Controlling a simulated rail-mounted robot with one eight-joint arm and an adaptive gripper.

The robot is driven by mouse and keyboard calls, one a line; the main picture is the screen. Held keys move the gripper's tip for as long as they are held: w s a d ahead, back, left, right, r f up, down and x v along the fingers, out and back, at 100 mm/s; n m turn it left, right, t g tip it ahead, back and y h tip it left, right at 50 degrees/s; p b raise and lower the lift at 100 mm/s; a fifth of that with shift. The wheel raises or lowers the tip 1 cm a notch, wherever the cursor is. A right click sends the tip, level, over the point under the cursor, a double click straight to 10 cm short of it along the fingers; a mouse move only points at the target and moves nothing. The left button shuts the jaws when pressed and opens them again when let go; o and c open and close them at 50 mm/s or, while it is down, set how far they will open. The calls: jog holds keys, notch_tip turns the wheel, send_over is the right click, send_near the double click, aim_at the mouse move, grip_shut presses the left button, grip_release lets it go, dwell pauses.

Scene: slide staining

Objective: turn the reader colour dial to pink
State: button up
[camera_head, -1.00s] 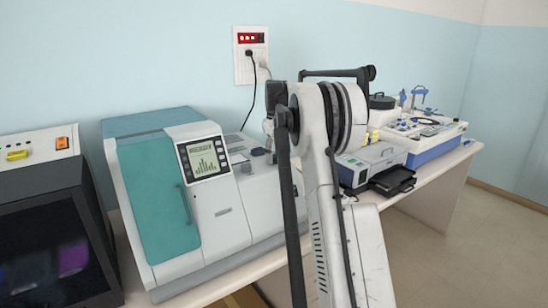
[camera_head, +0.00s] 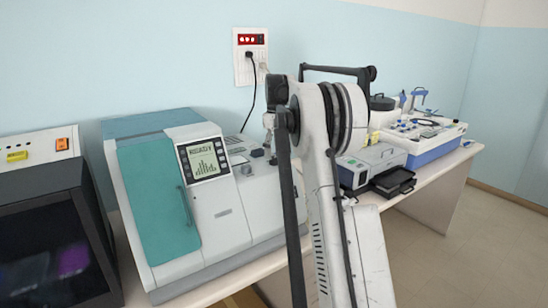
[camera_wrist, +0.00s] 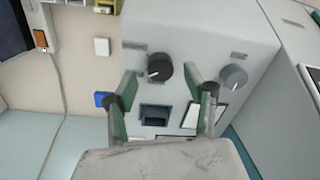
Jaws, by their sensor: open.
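The white and teal machine (camera_head: 228,222) stands on the bench left of my arm, with a lit screen (camera_head: 204,160). In the wrist view, a pale panel (camera_wrist: 200,30) carries a black round dial (camera_wrist: 159,67) and a grey round dial (camera_wrist: 233,77). I cannot read their labels or tell which one is the colour dial. My gripper (camera_wrist: 164,82) is open, its two green-padded fingers apart. In the picture the black dial lies between and just beyond the fingertips, and the grey dial lies right of the right finger. Contact cannot be told. My gripper is not clear in the head view.
A dark-fronted box (camera_head: 50,235) stands at the far left. A small grey device (camera_head: 370,165) and a white and blue apparatus (camera_head: 430,140) stand right of my arm. A wall socket with a plugged cord (camera_head: 250,55) is behind. Open floor lies at the right.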

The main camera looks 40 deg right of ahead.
aim_at(273, 158)
notch_tip(273, 158, up, 10)
jog(key=shift+d+f, duration=0.2)
jog(key=shift+d, duration=0.1)
dwell(0.3)
jog(key=shift+a, duration=0.15)
jog(key=s+a+t+b, duration=0.1)
jog(key=s+a, duration=0.3)
jog(key=a, duration=0.5)
jog(key=s+a+m+t+h+b, duration=0.15)
jog(key=s+a, duration=0.25)
jog(key=a, duration=0.6)
jog(key=s+a+t+b, duration=0.1)
jog(key=s+a, duration=0.3)
jog(key=a, duration=0.5)
jog(key=s+a+f+t+b, duration=0.2)
jog(key=s+a+f, duration=0.6)
jog(key=s, duration=0.3)
jog(key=s+a+f+t+b, duration=0.1)
jog(key=s+a+f+t, duration=0.1)
jog(key=s+a+f, duration=0.6)
jog(key=s+f+m+y, duration=0.1)
jog(key=s+f, duration=0.2)
jog(key=shift+s+f+b, duration=0.2)
jog(key=shift+s+b, duration=0.1)
jog(key=shift+b, duration=0.05)
